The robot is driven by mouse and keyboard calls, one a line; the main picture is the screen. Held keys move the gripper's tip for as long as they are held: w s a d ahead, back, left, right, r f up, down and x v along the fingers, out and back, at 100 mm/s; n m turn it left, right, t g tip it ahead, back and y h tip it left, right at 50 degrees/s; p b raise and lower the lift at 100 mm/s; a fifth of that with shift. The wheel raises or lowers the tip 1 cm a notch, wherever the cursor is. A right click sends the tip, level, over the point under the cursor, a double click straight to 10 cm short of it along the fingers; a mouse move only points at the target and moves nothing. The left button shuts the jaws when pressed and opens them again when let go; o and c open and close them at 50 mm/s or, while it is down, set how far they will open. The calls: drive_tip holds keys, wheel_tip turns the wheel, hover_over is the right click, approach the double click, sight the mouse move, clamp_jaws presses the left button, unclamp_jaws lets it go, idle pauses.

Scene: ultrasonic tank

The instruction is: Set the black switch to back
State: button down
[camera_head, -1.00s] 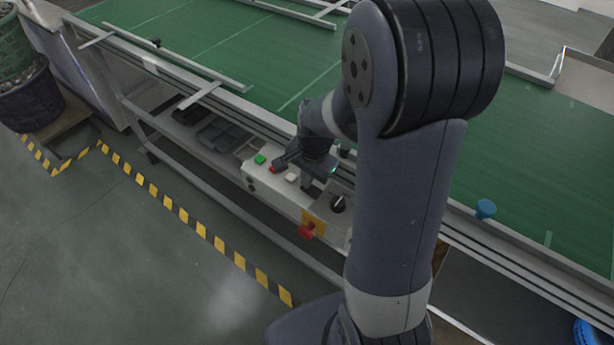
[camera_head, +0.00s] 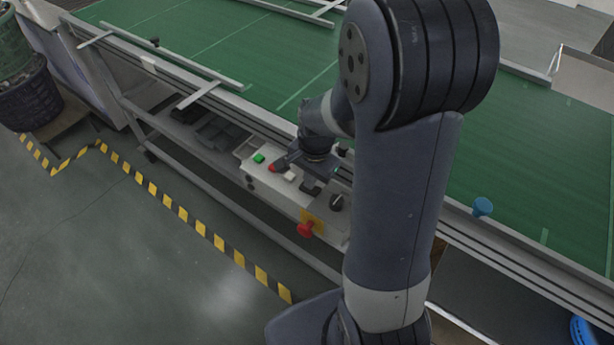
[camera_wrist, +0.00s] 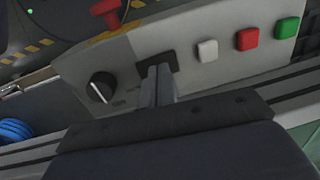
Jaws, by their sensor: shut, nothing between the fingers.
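The black switch (camera_wrist: 172,59) is a dark square on the light control panel (camera_wrist: 209,74), between the white button and the black rotary knob in the wrist view. My gripper (camera_wrist: 161,70) is shut and empty. Its fingertips overlap the switch in the wrist view and hide part of it; I cannot tell whether they touch it or which way it is set. In the head view my gripper (camera_head: 309,186) is over the panel, between the white button and the knob, and the switch is hard to make out there.
The panel also bears a black rotary knob (camera_wrist: 101,87), white (camera_wrist: 207,50), red (camera_wrist: 247,39) and green (camera_wrist: 287,28) buttons, and a red emergency stop (camera_head: 306,229) on yellow. The green conveyor (camera_head: 290,70) and its rail lie behind. Floor in front is open.

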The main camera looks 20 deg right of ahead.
drive_tip(key=shift+r+p, duration=0.4)
drive_tip(key=shift+r, duration=0.05)
wheel_tip(320, 180, up, 13)
drive_tip(key=w+a+p, duration=0.1)
drive_tip(key=shift+w+p, duration=0.3)
drive_tip(key=shift+p, duration=0.1)
drive_tip(key=shift+f, duration=0.15)
drive_tip(key=f, duration=0.3)
drive_tip(key=s+f, duration=0.1)
drive_tip(key=f, duration=0.6)
drive_tip(key=shift+s+d+p, duration=0.15)
drive_tip(key=shift+d+p, duration=0.15)
drive_tip(key=shift+d, duration=0.05)
drive_tip(key=shift+w+b, duration=0.25)
drive_tip(key=shift+b, duration=0.55)
drive_tip(key=r+b, duration=0.1)
drive_tip(key=b, duration=0.2)
drive_tip(key=shift+s+t, duration=0.1)
drive_tip(key=shift+t, duration=0.2)
wheel_tip(320, 180, up, 7)
drive_tip(key=shift+s+d, duration=0.25)
drive_tip(key=shift+s, duration=0.15)
